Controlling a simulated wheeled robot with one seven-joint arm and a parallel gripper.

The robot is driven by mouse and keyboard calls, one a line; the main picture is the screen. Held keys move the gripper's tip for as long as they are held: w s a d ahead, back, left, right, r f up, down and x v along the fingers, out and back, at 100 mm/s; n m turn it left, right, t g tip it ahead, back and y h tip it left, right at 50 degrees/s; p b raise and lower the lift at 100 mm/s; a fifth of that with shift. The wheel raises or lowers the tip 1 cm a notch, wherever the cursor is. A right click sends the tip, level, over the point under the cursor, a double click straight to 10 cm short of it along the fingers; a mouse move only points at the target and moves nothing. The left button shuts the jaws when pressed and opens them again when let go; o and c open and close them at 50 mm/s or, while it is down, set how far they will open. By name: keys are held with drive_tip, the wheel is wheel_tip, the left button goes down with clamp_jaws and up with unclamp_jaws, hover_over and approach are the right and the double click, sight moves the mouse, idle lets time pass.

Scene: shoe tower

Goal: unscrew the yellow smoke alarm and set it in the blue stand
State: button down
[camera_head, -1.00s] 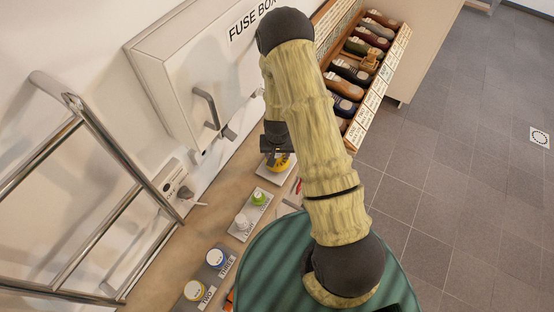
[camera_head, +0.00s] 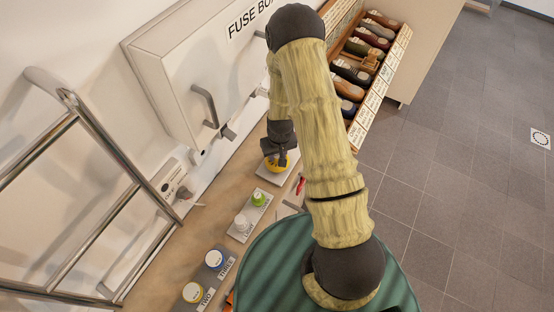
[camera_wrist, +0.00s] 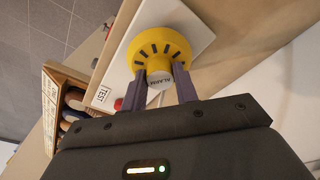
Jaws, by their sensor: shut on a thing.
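The yellow smoke alarm (camera_wrist: 160,38) sits on a white plate (camera_wrist: 185,15) marked TEST in the wrist view. It has dark slots and a pale centre knob (camera_wrist: 160,80) lettered ALARM. My gripper (camera_wrist: 161,84) is shut on this knob, one finger on each side. In the head view the yellow alarm (camera_head: 272,164) shows under my gripper (camera_head: 278,158), partly covered by it. I cannot make out a blue stand for certain.
A fuse box (camera_head: 190,75) hangs on the wall at the left of the bench (camera_head: 190,245). A shoe rack (camera_head: 365,75) stands behind. A metal rail (camera_head: 120,150) is at left.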

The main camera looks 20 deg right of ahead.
drive_tip(key=shift+n, duration=1.1)
drive_tip(key=shift+d+n+y+b, duration=0.1)
drive_tip(key=shift+n+y+b, duration=0.25)
drive_tip(key=shift+n, duration=0.85)
drive_tip(key=n, duration=0.3)
drive_tip(key=shift+n, duration=0.3)
drive_tip(key=shift+r+p, duration=0.45)
drive_tip(key=shift+r, duration=0.25)
drive_tip(key=shift+r+p, duration=0.7)
drive_tip(key=shift+r, duration=0.3)
drive_tip(key=shift+f+b, duration=1.45)
drive_tip(key=shift+f, duration=0.35)
